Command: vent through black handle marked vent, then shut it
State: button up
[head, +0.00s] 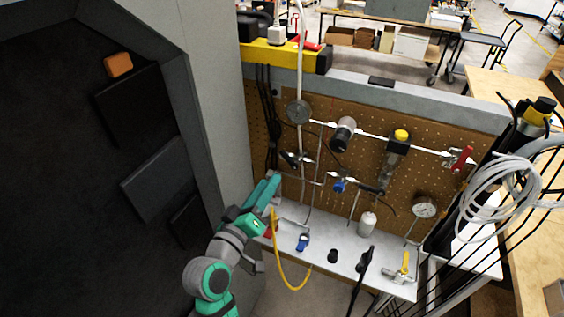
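A perforated brown panel (270,120) carries metal tubing, valves and gauges. One small black valve handle (289,160) is at the panel's left, beside a metal fitting. Another black handle (371,190) is lower and further right, next to a blue-handled valve (340,186). I cannot read any vent marking, so I cannot tell which handle bears it. My teal and grey arm reaches up from the bottom, and its end, my gripper (272,186), is at the panel's lower left, below the left black handle. Its fingers are too small to tell open from shut.
A yellow hose (284,275) hangs beside my arm. A grey cabinet wall (213,100) bounds the left.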

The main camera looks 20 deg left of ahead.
aim_at(285, 158)
jog(key=w, duration=1)
jog(key=shift+w+d, duration=0.1)
jog(key=shift+d, duration=0.2)
jog(key=shift+w+a, duration=0.1)
jog(key=shift+w, duration=0.2)
jog(key=shift+a, duration=0.1)
jog(key=shift+s, duration=0.1)
jog(key=shift+c, duration=0.3)
grip_shut()
